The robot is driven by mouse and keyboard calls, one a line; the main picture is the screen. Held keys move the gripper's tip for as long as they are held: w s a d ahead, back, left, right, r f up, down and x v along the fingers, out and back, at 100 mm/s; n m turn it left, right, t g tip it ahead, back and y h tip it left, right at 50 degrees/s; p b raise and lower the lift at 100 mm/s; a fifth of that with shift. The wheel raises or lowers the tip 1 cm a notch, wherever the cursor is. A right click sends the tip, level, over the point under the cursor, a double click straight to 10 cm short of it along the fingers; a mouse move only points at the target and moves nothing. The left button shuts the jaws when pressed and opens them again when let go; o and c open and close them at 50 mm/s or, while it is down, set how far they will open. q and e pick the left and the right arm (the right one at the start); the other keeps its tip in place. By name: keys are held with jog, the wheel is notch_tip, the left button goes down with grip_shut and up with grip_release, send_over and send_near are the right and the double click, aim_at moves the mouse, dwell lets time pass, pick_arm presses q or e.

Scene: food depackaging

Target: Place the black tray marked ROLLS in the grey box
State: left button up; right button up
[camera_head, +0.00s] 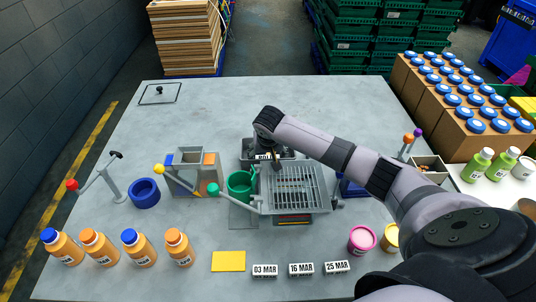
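A dark tray (246,152) with a small white label stands near the middle of the table, behind the grey slotted basket. The label's text is too small and too covered to read surely. My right arm reaches in from the lower right, and its wrist is bent down over this tray. My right gripper (272,160) is small and dark against the tray, at its label side. Its fingers are mostly hidden, so I cannot tell whether they are open or touching it. A grey box-like stand (207,182) is left of the tray. My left gripper is not in view.
A grey slotted basket (322,195) and a green cup (239,184) are in front of the tray. Orange bottles (100,250), a yellow card (228,261) and date blocks (301,269) line the front. The table's back is mostly clear.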

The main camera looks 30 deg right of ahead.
aim_at(267, 156)
jog(key=o, duration=0.4)
jog(key=shift+s+a+f, duration=0.2)
jog(key=shift+s+f, duration=0.2)
jog(key=shift+f, duration=0.4)
jog(key=shift+c, duration=0.2)
jog(key=shift+w+r, duration=0.1)
jog(key=shift+r, duration=0.2)
jog(key=r, duration=0.4)
jog(key=shift+a+b, duration=0.3)
jog(key=shift+b, duration=0.05)
jog(key=v, duration=0.9)
jog(key=shift+d+b, duration=0.15)
jog(key=shift+b, duration=0.2)
jog(key=shift+s, duration=0.2)
